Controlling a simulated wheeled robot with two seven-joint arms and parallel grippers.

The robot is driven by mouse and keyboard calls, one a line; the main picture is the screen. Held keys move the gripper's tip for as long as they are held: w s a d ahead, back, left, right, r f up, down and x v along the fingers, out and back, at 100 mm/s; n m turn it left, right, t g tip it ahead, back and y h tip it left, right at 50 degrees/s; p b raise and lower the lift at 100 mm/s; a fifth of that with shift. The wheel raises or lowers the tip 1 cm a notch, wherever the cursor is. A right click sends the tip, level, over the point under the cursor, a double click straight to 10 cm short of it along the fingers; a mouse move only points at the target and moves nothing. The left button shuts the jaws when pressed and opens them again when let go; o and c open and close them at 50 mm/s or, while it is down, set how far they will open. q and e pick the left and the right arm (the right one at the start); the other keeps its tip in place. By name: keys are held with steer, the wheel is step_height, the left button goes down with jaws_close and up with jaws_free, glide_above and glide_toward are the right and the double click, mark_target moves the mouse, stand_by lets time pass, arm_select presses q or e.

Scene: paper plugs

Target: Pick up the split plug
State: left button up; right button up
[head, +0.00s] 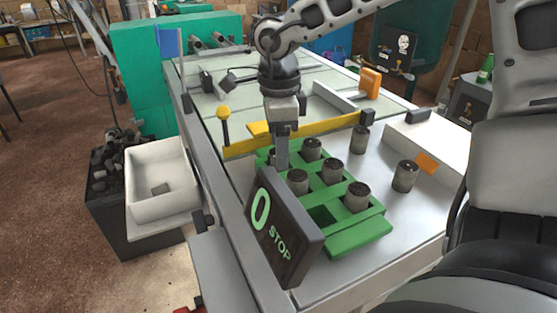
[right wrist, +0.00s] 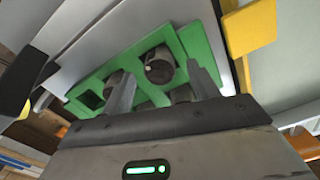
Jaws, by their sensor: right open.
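A green tray (head: 345,240) on the table holds several dark-topped grey plugs, including a front-right plug (head: 357,199), a middle plug (head: 332,172), a left plug (head: 297,183) and a back plug (head: 312,150). One front pocket is empty. I cannot tell for sure which plug is split. My right gripper (head: 282,158) points down over the tray's back-left part. In the right wrist view, its open fingers (right wrist: 163,84) stand apart, with a plug (right wrist: 158,68) showing between and beyond them. No plug is visibly gripped. My left gripper is not in view.
Two loose plugs stand right of the tray, one nearer (head: 404,177) and one farther (head: 360,140). A yellow bar (head: 335,130) runs behind the tray. A dark STOP sign (head: 283,235) stands in front-left. A white bin (head: 162,205) is at left.

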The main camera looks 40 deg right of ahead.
steer(key=shift+f, duration=0.75)
steer(key=c, duration=1.1)
steer(key=shift+o, duration=0.2)
steer(key=shift+r, duration=0.1)
